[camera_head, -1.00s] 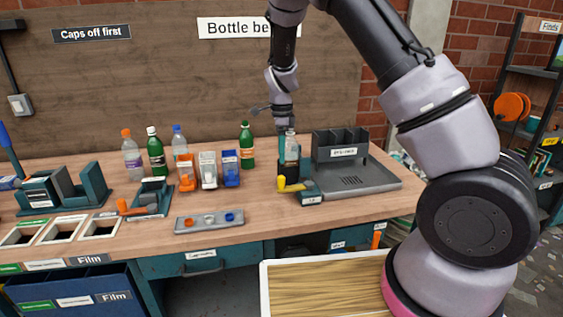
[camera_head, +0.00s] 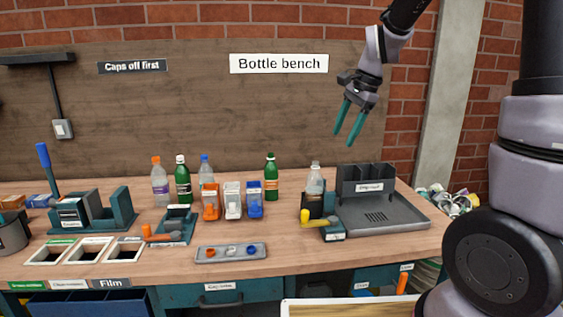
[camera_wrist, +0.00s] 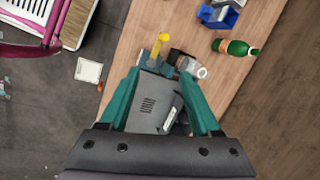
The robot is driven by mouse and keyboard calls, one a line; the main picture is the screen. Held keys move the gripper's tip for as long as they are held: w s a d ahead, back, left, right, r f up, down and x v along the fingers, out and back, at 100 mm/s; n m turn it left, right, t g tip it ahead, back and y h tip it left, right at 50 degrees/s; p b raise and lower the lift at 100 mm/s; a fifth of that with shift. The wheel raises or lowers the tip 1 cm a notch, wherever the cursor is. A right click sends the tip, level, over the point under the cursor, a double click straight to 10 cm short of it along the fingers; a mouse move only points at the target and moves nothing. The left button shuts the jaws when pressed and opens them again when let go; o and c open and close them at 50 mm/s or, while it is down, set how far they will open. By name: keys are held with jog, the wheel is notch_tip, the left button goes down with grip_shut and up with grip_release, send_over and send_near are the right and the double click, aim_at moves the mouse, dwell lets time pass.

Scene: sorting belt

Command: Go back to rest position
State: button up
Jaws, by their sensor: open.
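My gripper (camera_head: 348,122) is raised in the air in front of the back board, above the right part of the bench. Its two teal fingers are apart with nothing between them. In the wrist view the gripper (camera_wrist: 165,100) looks down over the grey tray (camera_wrist: 150,110) from above. A clear bottle (camera_head: 314,178) stands in a dark holder with a yellow lever (camera_head: 318,219), left of the tray. The lever (camera_wrist: 160,42) and the clear bottle (camera_wrist: 191,67) also show in the wrist view. The gripper touches none of them.
Several bottles, including a green one (camera_head: 271,178), stand along the back of the bench (camera_head: 370,257). Orange, white and blue small bins (camera_head: 232,203) stand before them. A cap tray (camera_head: 231,253) lies near the front edge. The air around the gripper is clear.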

jog(key=s+d+r+n+t, duration=0.2)
jog(key=s+d+r+n, duration=0.2)
jog(key=s, duration=0.5)
jog(key=s+d+r+n+t+h, duration=0.1)
jog(key=s+d+r+n+t, duration=0.1)
jog(key=s+r, duration=0.4)
jog(key=s+d+n, duration=0.1)
jog(key=s+n, duration=0.1)
jog(key=s, duration=0.2)
jog(key=shift+d+n+t, duration=0.3)
jog(key=shift+d+t, duration=0.05)
jog(key=shift+t, duration=0.05)
jog(key=shift+w, duration=0.1)
